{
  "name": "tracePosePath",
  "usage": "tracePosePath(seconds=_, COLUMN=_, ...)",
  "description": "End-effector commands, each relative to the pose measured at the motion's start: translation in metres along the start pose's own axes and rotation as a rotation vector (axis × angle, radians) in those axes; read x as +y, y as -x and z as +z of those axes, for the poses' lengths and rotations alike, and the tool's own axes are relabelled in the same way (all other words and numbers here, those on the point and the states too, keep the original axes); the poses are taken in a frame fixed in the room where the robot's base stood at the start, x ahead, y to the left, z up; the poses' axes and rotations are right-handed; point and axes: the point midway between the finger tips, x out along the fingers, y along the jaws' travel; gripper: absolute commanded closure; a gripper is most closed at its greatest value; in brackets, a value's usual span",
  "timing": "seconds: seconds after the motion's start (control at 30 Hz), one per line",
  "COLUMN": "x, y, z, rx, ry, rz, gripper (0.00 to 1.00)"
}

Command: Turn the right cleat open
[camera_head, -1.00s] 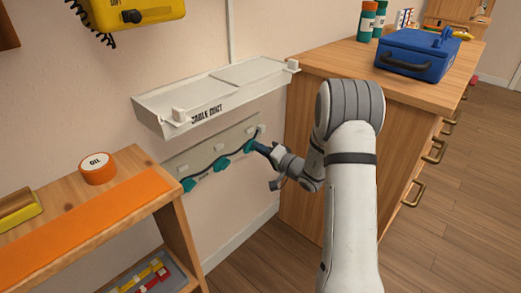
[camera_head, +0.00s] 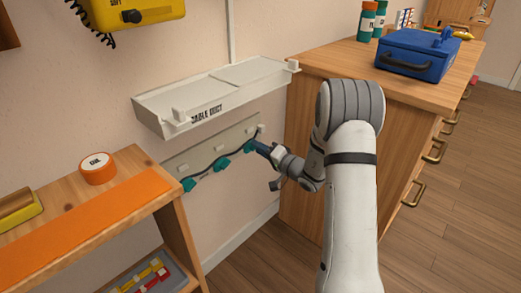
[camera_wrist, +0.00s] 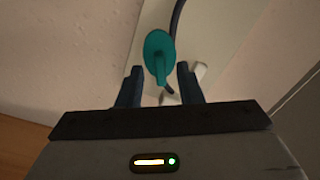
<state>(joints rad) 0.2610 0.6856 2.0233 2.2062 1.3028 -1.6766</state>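The right cleat (camera_head: 249,146) is a teal piece on a pale backing board (camera_head: 208,153) on the wall below the cable duct. In the wrist view the teal cleat (camera_wrist: 158,45) shows a rounded head, with a narrower part pointing down between my fingertips. My gripper (camera_head: 260,147) is at the right cleat. In the wrist view my gripper (camera_wrist: 159,82) is open, one dark finger on each side of the cleat's lower part, with gaps showing. A dark cable runs along the cleats and behind this one. The middle cleat (camera_head: 221,164) and left cleat (camera_head: 188,184) are also teal.
The white cable duct (camera_head: 215,95) juts out just above the cleats. A wooden cabinet (camera_head: 305,150) stands close on the right, with a blue case (camera_head: 418,55) on top. A wooden bench (camera_head: 130,165) with an orange mat is at left.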

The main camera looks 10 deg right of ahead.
Motion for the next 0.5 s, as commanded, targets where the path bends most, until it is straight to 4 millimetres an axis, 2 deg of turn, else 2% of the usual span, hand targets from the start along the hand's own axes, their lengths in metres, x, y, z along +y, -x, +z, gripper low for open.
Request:
tracePosePath(seconds=0.13, x=-0.001, y=0.013, z=-0.002, rx=0.001, ry=-0.002, rz=0.003, gripper=0.67)
tracePosePath(seconds=0.4, x=-0.001, y=0.059, z=-0.001, rx=0.001, ry=-0.002, rz=0.003, gripper=0.67)
tracePosePath(seconds=0.5, x=-0.001, y=0.07, z=-0.001, rx=0.0, ry=-0.002, rz=0.002, gripper=0.67)
